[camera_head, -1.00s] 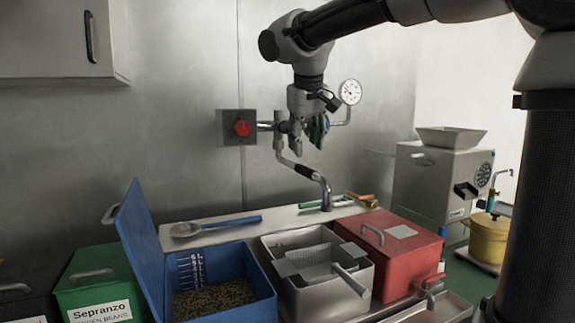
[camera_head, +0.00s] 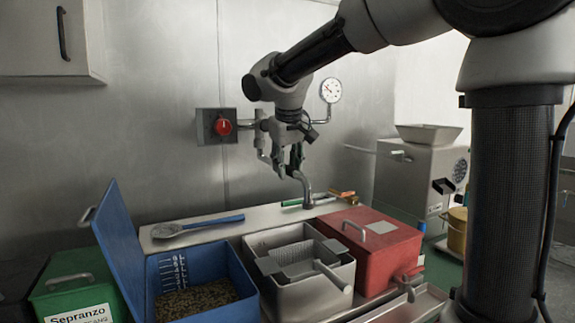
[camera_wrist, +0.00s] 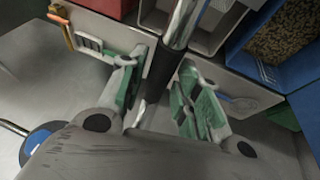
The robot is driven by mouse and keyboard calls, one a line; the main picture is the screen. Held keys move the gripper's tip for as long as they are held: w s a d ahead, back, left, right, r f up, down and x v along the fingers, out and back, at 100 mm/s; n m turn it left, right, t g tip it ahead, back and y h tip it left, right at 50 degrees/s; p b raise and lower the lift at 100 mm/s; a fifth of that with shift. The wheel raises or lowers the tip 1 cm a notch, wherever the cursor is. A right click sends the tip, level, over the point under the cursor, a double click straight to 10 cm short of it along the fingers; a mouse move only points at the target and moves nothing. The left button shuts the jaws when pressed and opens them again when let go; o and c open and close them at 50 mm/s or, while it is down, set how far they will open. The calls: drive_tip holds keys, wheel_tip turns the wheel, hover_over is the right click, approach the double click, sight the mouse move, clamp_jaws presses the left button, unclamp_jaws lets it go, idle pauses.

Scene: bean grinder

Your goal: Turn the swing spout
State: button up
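The swing spout (camera_head: 304,184) is a bent metal pipe below the wall valve, ending over the counter. In the wrist view its black sleeve (camera_wrist: 163,72) and bright metal pipe (camera_wrist: 182,22) run between my two green-padded fingers. My gripper (camera_head: 288,168) is lowered at the spout in the head view and hides its upper part and most of the sleeve. In the wrist view my gripper (camera_wrist: 164,95) is open, with one finger on each side of the sleeve. Contact with the sleeve cannot be made out.
A red valve knob (camera_head: 222,127) and a pressure gauge (camera_head: 331,90) are on the wall behind. Below stand a blue bean bin (camera_head: 225,258), a steel sink-like container (camera_head: 300,295) and a red box (camera_head: 385,245). A blue-handled scoop (camera_head: 190,228) lies on the counter.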

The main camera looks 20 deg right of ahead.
clamp_jaws()
drive_tip(key=shift+a, duration=0.1)
drive_tip(key=w+a+m+g+h, duration=0.2)
drive_tip(key=a+m, duration=0.7)
drive_tip(key=a, duration=0.7)
drive_tip(key=shift+w+h, duration=0.6)
drive_tip(key=shift+w, duration=0.4)
drive_tip(key=shift+m, duration=0.3)
drive_tip(key=shift+o, duration=2.2)
unclamp_jaws()
